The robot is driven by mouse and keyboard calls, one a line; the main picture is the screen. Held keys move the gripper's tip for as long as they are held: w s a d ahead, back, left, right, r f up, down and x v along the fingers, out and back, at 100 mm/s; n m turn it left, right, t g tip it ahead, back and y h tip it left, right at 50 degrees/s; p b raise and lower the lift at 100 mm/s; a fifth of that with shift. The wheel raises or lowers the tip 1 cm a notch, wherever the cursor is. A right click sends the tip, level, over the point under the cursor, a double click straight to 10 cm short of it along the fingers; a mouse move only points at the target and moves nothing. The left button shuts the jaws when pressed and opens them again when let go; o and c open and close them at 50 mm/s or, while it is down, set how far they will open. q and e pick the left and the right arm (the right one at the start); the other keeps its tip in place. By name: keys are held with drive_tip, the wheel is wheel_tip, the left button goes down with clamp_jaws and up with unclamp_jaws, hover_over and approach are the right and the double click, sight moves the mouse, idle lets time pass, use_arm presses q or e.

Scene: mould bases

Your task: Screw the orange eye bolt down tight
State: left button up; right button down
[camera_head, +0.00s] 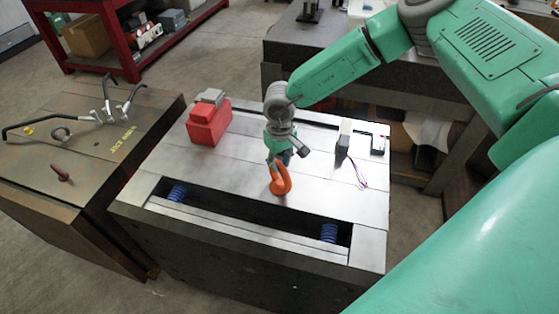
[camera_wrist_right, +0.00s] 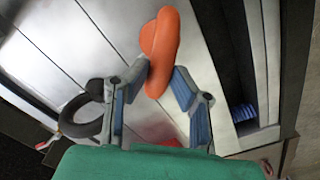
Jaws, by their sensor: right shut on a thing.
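The orange eye bolt (camera_head: 281,182) stands on the steel top of the mould base (camera_head: 228,180), near its front slot. My right gripper (camera_head: 279,162) reaches down to it from above and is shut on it. In the right wrist view the orange ring of the eye bolt (camera_wrist_right: 160,48) lies between the two fingertips of the gripper (camera_wrist_right: 160,82). The bolt's shank and the hole under it are hidden. My left gripper is not in view.
A red block (camera_head: 208,124) stands at the mould base's back left, and a small grey-black device (camera_head: 345,138) with loose wires is at right. Blue springs (camera_head: 177,194) show in the front slot. A dark block (camera_head: 80,150) with bent rods stands at left.

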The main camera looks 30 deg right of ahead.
drive_tip(key=m, duration=0.4)
drive_tip(key=shift+w+r+m+p, duration=0.1)
drive_tip(key=shift+w+m+p, duration=0.1)
drive_tip(key=shift+m+p, duration=0.1)
drive_tip(key=shift+m, duration=0.3)
drive_tip(key=m, duration=0.5)
drive_tip(key=shift+m, duration=1.7)
drive_tip(key=m, duration=0.9)
